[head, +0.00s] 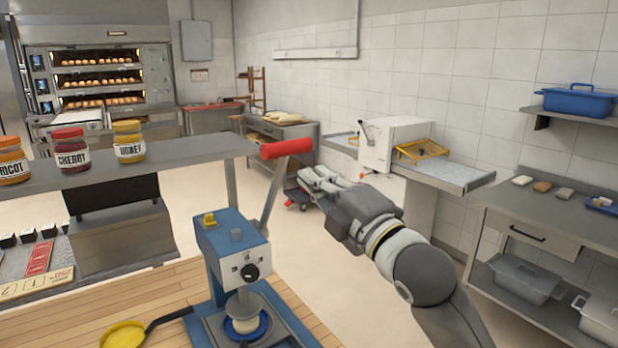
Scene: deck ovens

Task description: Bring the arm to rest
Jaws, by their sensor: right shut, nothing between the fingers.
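My right gripper (318,180) is shut and empty. It is held in the air near the middle of the view, and its arm comes in from the bottom right. Its fingers point away, just right of the red handle (287,149) of a blue press (232,250). I cannot tell the exact gap between the gripper and the handle in depth. The press stands on the wooden counter (170,292), with a round pale piece (245,325) on its blue plate. My left gripper does not show.
A shelf (195,153) at left carries apricot, cherry and honey jars. A yellow pan (123,335) lies on the counter. A dough sheeter (395,145) stands behind my right arm, and a steel table (530,222) with bins is at right. Floor shows between them.

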